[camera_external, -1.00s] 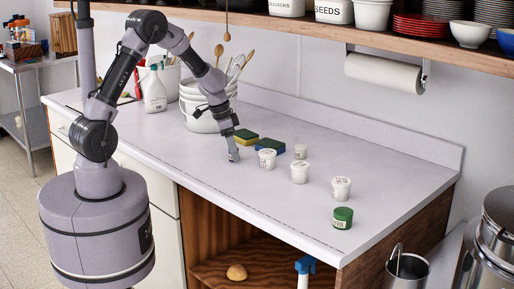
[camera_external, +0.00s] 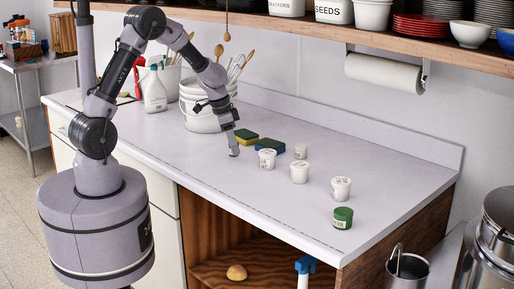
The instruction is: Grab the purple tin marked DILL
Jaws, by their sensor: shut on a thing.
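My gripper (camera_external: 234,152) is low over the counter, left of the sponges and the white tubs. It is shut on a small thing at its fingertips. Only a pinkish speck of that thing shows, and I cannot make out its shape or label. No purple tin marked DILL can be clearly seen anywhere on the counter.
White labelled tubs stand on the counter (camera_external: 215,175): a near-left one (camera_external: 267,160), a middle one (camera_external: 299,173), a right one (camera_external: 341,188) and a small back one (camera_external: 300,152). A green tub (camera_external: 343,218) is near the front edge.

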